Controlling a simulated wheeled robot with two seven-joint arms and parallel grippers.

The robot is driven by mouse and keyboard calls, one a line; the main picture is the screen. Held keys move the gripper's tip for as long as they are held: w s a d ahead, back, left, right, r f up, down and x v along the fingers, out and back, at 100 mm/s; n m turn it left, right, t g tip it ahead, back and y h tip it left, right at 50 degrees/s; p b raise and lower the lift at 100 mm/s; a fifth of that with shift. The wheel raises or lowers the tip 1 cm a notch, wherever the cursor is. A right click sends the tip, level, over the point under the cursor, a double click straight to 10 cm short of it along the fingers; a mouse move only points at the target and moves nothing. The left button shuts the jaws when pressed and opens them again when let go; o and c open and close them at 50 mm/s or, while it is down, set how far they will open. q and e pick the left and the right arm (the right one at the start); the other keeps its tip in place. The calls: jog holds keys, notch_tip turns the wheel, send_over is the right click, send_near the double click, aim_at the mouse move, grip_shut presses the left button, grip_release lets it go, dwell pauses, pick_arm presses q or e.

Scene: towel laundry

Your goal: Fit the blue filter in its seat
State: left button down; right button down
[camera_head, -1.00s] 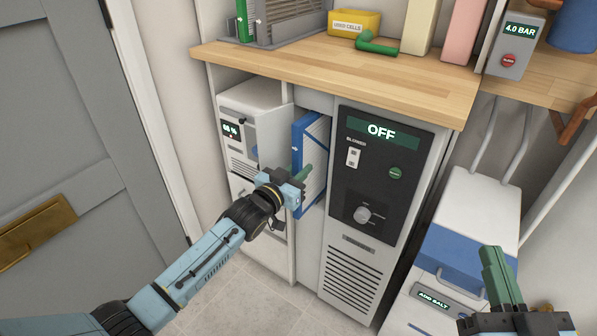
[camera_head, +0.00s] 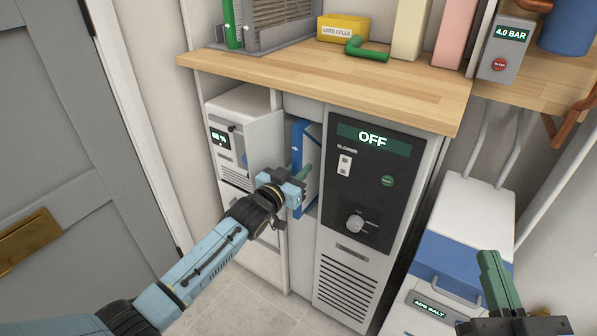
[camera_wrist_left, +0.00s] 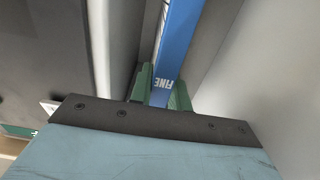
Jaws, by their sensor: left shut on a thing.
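The blue filter (camera_head: 298,146) stands upright in a narrow slot between a white unit and the panel marked OFF, partly inside it. A white arrow shows on its blue frame. My left gripper (camera_head: 302,174) is shut on its near edge. In the left wrist view the green fingers (camera_wrist_left: 161,92) straddle the blue frame (camera_wrist_left: 178,45), which reads FINE. The inside of the slot is mostly hidden, so I cannot tell how deep the filter sits. My right gripper (camera_head: 494,280) is at the lower right, away from the filter; its fingers overlap in this view.
A wooden counter (camera_head: 330,85) overhangs the slot. The blower panel (camera_head: 372,180) stands right of it, the white unit (camera_head: 238,130) left of it. A yellow box (camera_head: 343,27) and green handle (camera_head: 366,50) lie on top. A white-and-blue salt bin (camera_head: 462,225) stands at right.

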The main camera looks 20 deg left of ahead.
pick_arm(q)
jog(key=shift+x, duration=1.2)
pick_arm(e)
jog(key=shift+w+d+f, duration=0.15)
jog(key=shift+w, duration=0.3)
pick_arm(q)
jog(key=c, duration=1.3)
grip_release()
jog(key=shift+o, duration=0.2)
